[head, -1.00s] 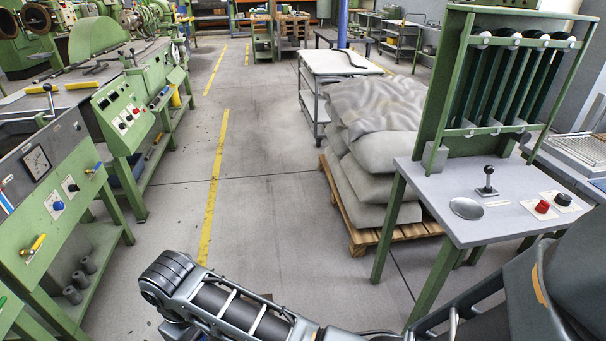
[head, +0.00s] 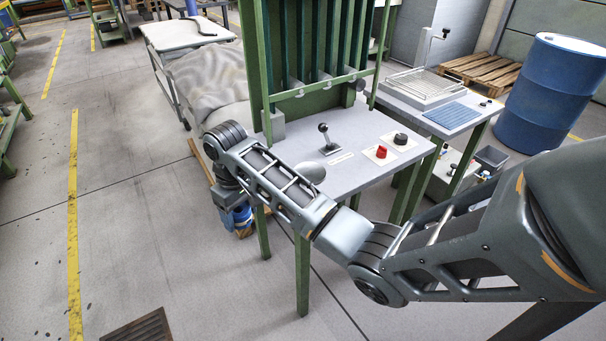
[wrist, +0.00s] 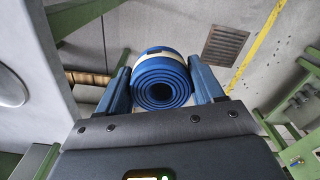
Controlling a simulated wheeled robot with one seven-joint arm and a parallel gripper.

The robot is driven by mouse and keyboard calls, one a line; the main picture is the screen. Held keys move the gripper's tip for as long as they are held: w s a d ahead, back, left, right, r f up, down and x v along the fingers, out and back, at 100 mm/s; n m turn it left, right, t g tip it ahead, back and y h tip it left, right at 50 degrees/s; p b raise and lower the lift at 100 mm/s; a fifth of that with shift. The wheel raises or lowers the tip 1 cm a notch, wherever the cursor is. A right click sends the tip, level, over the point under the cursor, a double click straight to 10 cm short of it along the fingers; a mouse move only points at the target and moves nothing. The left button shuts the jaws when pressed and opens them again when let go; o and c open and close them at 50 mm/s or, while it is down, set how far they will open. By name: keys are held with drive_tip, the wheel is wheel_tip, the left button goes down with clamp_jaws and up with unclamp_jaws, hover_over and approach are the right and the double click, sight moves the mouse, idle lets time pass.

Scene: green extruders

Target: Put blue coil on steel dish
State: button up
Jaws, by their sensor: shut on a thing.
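The blue coil (wrist: 160,85) is a rolled blue strip with a pale band, seen end-on in the wrist view. My gripper (wrist: 162,78) is shut on it, one blue finger on each side. In the head view the coil (head: 242,215) shows small and partly hidden at my gripper (head: 236,212), left of the grey table's front-left corner and apparently below its top. The steel dish (head: 313,171) is a round shiny disc on that table, partly hidden behind my arm. It looks empty where visible. A rounded pale shape at the wrist view's left edge may be the dish.
The grey table (head: 350,178) also bears a black-knobbed lever (head: 325,140), a red knob (head: 381,152) and a black knob (head: 401,139). A green rack (head: 262,60) rises at its back. Grey sacks (head: 210,80) lie behind left. The left floor is open.

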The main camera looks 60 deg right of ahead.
drive_tip(key=s+d+r, duration=0.2)
drive_tip(key=d, duration=0.4)
drive_tip(key=s+d+r+m, duration=0.1)
drive_tip(key=s+d+r, duration=0.1)
drive_tip(key=d, duration=0.4)
drive_tip(key=s+d+r+m, duration=0.1)
drive_tip(key=s+d+r, duration=0.1)
drive_tip(key=d, duration=0.5)
drive_tip(key=shift+s+d+b, duration=0.1)
drive_tip(key=shift+s+b, duration=0.15)
drive_tip(key=shift+b, duration=0.05)
drive_tip(key=s+d+r+m, duration=0.2)
drive_tip(key=s+d+r, duration=0.3)
drive_tip(key=s+d, duration=0.6)
drive_tip(key=p, duration=0.2)
hover_over(309, 173)
wheel_tip(309, 173, down, 7)
drive_tip(key=shift+s+d+f, duration=0.1)
drive_tip(key=shift+f, duration=1.95)
drive_tip(key=shift+f, duration=0.15)
drive_tip(key=o, duration=1.1)
